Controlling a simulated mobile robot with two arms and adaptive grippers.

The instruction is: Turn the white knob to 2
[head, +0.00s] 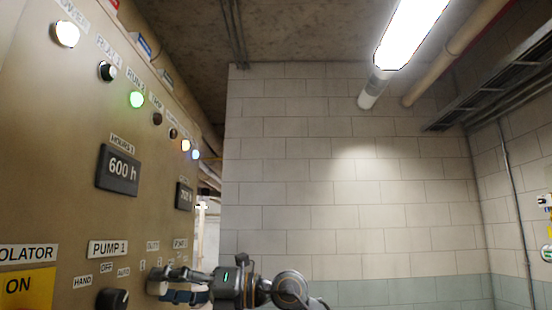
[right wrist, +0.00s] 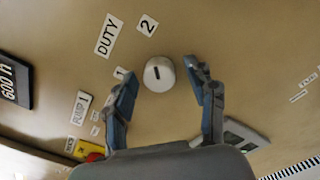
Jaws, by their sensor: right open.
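The white knob (right wrist: 158,74) sits on the tan panel, with a short dark mark on its face. The mark runs roughly up and down in the right wrist view; I cannot tell for sure which number it points to. Label 2 (right wrist: 147,25) is above the knob, label 1 (right wrist: 120,73) is to its left, partly by a finger, and the DUTY label (right wrist: 107,35) is at upper left. My right gripper (right wrist: 160,84) is open, its fingers on either side of the knob with gaps visible. In the head view, the knob (head: 157,287) shows beside the right gripper (head: 174,285). My left gripper is out of view.
The panel (head: 60,190) fills the left, with lamps, hour displays (head: 118,170) and a black PUMP 1 knob (head: 112,299). A yellow isolator plate (head: 25,290) is at lower left. A grey fixture (right wrist: 240,136) is near the right finger. Open room lies right of the panel.

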